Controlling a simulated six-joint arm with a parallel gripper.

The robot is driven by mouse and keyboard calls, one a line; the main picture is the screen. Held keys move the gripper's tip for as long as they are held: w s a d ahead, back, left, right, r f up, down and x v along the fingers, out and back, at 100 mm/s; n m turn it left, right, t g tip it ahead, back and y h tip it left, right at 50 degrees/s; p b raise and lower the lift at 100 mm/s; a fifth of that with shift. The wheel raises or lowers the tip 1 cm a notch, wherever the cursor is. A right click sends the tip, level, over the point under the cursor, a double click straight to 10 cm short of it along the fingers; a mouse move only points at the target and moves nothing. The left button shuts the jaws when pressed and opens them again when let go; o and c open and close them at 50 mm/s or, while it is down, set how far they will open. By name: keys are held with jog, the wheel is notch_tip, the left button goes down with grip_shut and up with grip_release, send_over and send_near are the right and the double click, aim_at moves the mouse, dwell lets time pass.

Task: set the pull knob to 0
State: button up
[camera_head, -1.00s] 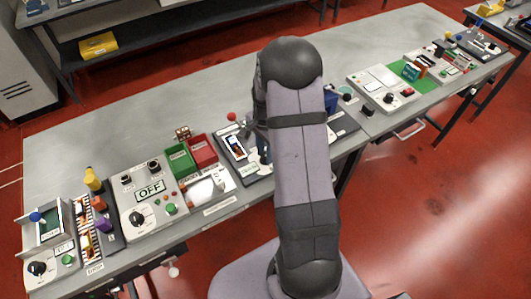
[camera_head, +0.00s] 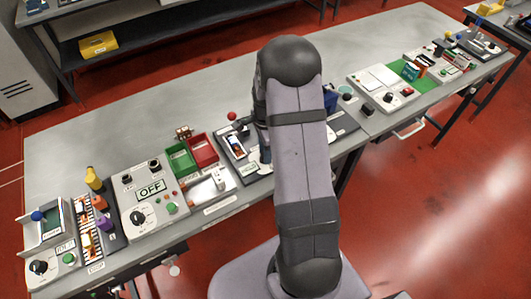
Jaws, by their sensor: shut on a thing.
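My gripper (camera_head: 247,130) shows only in part, at the left edge of my arm, over the dark panel (camera_head: 254,165) in the middle of the bench. My arm covers most of it and much of that panel. The jaws are shut at the panel, and the place fits the pull knob. The knob itself and its scale are hidden, so I cannot read its setting. A red ball (camera_head: 231,116) stands at the panel's far left, apart from the jaws. A small display (camera_head: 236,145) lies below it.
Left of the panel are a green bin (camera_head: 180,160), a red bin (camera_head: 203,151) and a grey box with an OFF sign (camera_head: 150,189). A light control panel (camera_head: 372,82) with a red button is at the right. The back of the bench is clear.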

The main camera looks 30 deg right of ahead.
jog(key=o, duration=0.9)
jog(key=shift+r, duration=0.15)
jog(key=shift+r+p, duration=1.45)
jog(key=shift+r, duration=0.2)
